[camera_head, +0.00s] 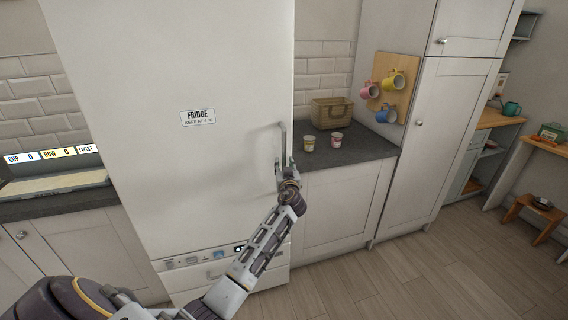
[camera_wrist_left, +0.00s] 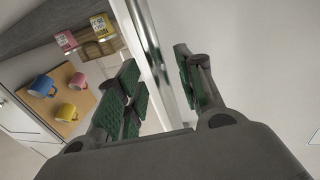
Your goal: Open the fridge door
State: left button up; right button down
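The fridge door (camera_head: 180,160) is tall, white and labelled FRIDGE; it looks closed. Its upright metal handle (camera_head: 283,138) is near the right edge of the door. My left gripper (camera_head: 286,168) is at the lower part of this handle. In the left wrist view the handle (camera_wrist_left: 154,45) runs between the two green-padded fingers of the left gripper (camera_wrist_left: 162,78). The fingers are spread, with gaps visible on both sides of the bar. The lower end of the bar is hidden by the gripper body. My right gripper is not in view.
Mugs hang on a wooden board (camera_head: 385,85). A drawer (camera_head: 215,272) is below the door. The wooden floor (camera_head: 420,270) at right is clear.

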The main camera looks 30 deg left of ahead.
pick_arm(q)
jog(key=shift+x, duration=1.2)
jog(key=shift+c, duration=0.4)
grip_shut()
